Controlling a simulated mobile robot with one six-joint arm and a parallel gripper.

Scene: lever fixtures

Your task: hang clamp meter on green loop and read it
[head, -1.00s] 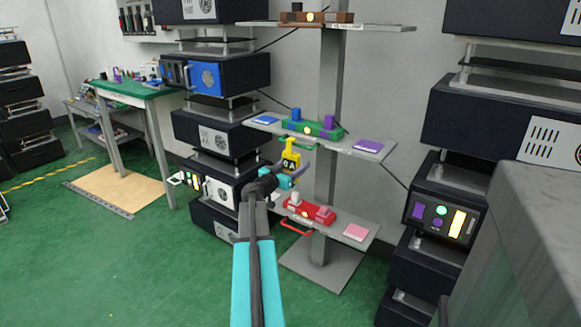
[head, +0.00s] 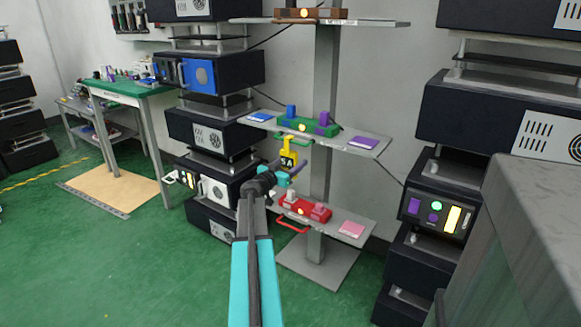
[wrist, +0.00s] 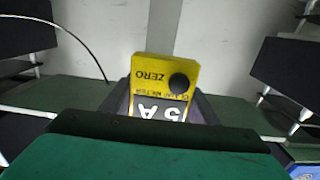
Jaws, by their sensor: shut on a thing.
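The yellow clamp meter (head: 288,146) is upright just below the front of the green fixture (head: 306,126) on the middle shelf. Its display reads 5 A; in the wrist view the clamp meter (wrist: 151,71) appears upside down, with ZERO beside a dark round knob. The green loop (head: 302,141) shows as a thin green bar at the fixture's front edge, by the meter's top. The meter's jaw overlaps it in the picture; I cannot tell whether the jaw is closed around it.
A red fixture (head: 306,209) with a red loop (head: 291,225) sits on the lower shelf, below my gripper. A brown fixture (head: 310,14) is on the top shelf. Dark equipment stacks stand left and right of the shelf post. Green floor is open at the left.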

